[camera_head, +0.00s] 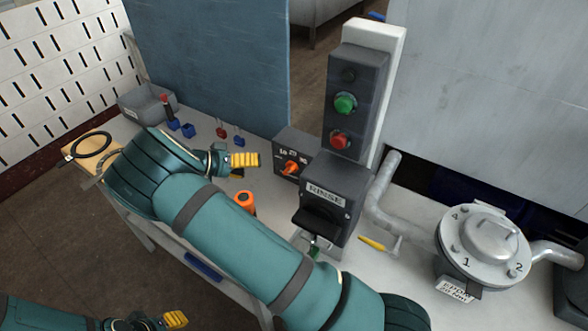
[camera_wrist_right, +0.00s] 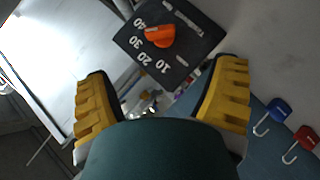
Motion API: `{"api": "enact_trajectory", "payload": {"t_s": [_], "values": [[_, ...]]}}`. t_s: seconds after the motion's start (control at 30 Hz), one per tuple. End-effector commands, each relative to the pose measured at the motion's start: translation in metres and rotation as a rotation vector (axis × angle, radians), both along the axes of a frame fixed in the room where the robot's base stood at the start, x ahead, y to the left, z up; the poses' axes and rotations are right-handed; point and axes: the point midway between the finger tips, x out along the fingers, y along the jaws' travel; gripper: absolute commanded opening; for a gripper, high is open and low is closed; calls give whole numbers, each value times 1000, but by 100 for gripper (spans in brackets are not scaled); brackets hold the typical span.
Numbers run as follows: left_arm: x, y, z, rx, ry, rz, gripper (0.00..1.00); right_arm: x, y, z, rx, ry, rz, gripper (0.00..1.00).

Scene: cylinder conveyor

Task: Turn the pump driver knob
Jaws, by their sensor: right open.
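The pump driver knob (camera_head: 291,168) is orange and sits on the front of a small dark box (camera_head: 288,142) with white markings. In the right wrist view the knob (camera_wrist_right: 160,36) shows at the top, beside the numbers 10 to 40 on the box (camera_wrist_right: 194,27). My right gripper (camera_head: 247,165) is open and empty, just left of the box and apart from the knob. Its two yellow fingers (camera_wrist_right: 165,72) stand wide apart in the wrist view, with the knob beyond them. My left gripper (camera_head: 172,320) is partly in view at the bottom left, away from the box.
A RINSE box (camera_head: 326,192) and a panel with green and red buttons (camera_head: 357,88) stand right of the knob box. Pipes and a round metal pump (camera_head: 487,240) are at the right. An orange-topped item (camera_head: 244,199) is near my right arm. Small hooks (camera_head: 221,130) stand behind.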

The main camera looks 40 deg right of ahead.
Motion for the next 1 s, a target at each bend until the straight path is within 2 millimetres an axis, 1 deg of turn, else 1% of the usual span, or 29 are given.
{"api": "enact_trajectory", "payload": {"t_s": [0.17, 0.4, 0.6, 0.8, 1.0], "values": [[0, 0, 1, 0, 0, 1, 44, -7, -24, -12, -1, 3, -4, 85], [0, 0, 3, 0, 0, 0, 44, -19, -66, -34, -2, 4, -3, 85], [0, 0, 4, -1, 0, 0, 44, -26, -94, -49, -2, 3, -3, 85], [0, 0, 5, -1, 0, 0, 44, -30, -110, -58, -1, 1, -2, 85], [0, 0, 5, -1, 0, 0, 44, -30, -113, -60, -1, 0, 0, 85]]}}
